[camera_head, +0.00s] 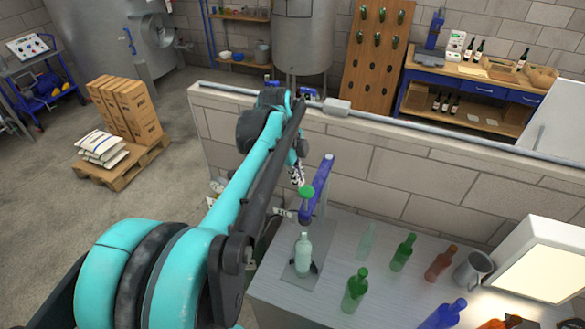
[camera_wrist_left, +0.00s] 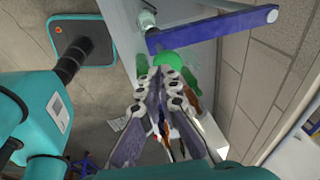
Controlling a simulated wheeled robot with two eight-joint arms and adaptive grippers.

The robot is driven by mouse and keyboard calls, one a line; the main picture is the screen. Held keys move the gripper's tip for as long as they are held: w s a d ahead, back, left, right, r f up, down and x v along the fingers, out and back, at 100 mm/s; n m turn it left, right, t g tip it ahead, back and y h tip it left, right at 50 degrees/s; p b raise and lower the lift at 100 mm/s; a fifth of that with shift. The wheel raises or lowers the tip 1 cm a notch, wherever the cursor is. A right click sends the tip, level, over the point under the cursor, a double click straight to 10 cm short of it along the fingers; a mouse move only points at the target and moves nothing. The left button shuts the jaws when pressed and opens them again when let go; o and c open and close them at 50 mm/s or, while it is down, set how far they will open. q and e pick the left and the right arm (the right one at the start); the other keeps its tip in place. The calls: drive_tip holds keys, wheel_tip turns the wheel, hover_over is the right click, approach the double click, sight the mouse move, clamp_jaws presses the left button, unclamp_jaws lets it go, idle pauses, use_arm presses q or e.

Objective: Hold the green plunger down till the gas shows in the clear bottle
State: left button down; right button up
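The green plunger (camera_head: 306,191) is a round knob beside the blue arm (camera_head: 317,190) of the bottle stand. The clear bottle (camera_head: 303,254) stands upright on the stand's grey base plate, below the plunger; it looks pale and milky, and I cannot tell whether that is gas. My left gripper (camera_head: 297,176) is above and just left of the plunger. In the left wrist view its fingertips (camera_wrist_left: 164,72) come together in front of the plunger (camera_wrist_left: 168,58), with nothing held between them. I cannot tell whether they touch it. My right gripper is in neither view.
On the counter (camera_head: 335,285) right of the stand are a pale clear bottle (camera_head: 366,241), green bottles (camera_head: 355,291), a brown bottle (camera_head: 440,263), a blue bottle (camera_head: 443,314) and a grey jug (camera_head: 472,270). A low block wall (camera_head: 390,170) runs behind. A lit box (camera_head: 540,262) stands at right.

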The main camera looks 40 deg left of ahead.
use_arm(q)
drive_tip(key=v, duration=0.4)
drive_tip(key=shift+s+a, duration=0.1)
drive_tip(key=shift+a, duration=0.05)
drive_tip(key=shift+s, duration=0.1)
drive_tip(key=s+d+f+n+t+b, duration=0.1)
drive_tip(key=s+d+f+n+b, duration=0.1)
drive_tip(key=d+f+n+b, duration=0.3)
drive_tip(key=s+d+f+n+t+b, duration=0.2)
drive_tip(key=d+f+b, duration=0.6)
drive_tip(key=f+b, duration=0.6)
drive_tip(key=s+d+f+n+t+y+b, duration=0.1)
drive_tip(key=s+d+f+n+b, duration=0.3)
drive_tip(key=f+b, duration=0.5)
wheel_tip(320, 180, down, 9)
drive_tip(key=d+n+t, duration=0.1)
drive_tip(key=d+n, duration=0.1)
drive_tip(key=n, duration=0.1)
drive_tip(key=shift+d+f+n, duration=0.15)
drive_tip(key=shift+n, duration=0.15)
drive_tip(key=shift+s, duration=0.1)
